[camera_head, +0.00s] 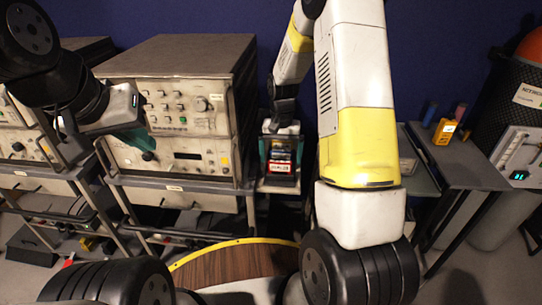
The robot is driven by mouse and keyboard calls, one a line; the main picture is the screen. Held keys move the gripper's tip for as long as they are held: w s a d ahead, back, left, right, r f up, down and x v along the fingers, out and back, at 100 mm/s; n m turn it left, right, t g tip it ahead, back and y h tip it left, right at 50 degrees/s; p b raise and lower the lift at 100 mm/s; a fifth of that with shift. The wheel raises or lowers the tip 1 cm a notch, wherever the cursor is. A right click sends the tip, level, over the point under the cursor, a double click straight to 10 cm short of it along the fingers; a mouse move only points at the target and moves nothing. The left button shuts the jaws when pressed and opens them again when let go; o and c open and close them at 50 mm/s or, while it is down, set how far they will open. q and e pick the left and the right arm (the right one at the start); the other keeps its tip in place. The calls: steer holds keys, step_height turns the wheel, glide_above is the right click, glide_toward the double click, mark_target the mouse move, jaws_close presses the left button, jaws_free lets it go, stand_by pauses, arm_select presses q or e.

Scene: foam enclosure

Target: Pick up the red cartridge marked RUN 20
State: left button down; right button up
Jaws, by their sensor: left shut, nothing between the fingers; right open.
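A small rack (279,182) stands right of the grey instruments, with a stack of labelled cartridges in it. The lowest cartridge (281,167) shows red with a white label; a darker, bluish one sits above it. The lettering is too small to read, so I cannot tell which is RUN 20. My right gripper (281,128) is open and points down just above the stack; its fingers are small and partly dark here, and I cannot tell whether they touch anything. My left gripper (134,139) is shut and empty, in front of the grey instruments at left.
Stacked grey instruments (190,105) stand on a metal cart at left. A dark side table (462,172) at right holds a yellow device (445,131) and small cylinders. A black gas cylinder (502,92) stands behind it. A round wooden top (235,268) lies low in front.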

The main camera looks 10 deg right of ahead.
mark_target(280, 162)
steer(key=shift+a+f, duration=0.1)
steer(key=shift+f, duration=1.45)
steer(key=c, duration=1.5)
steer(key=shift+o, duration=0.2)
steer(key=shift+r, duration=0.15)
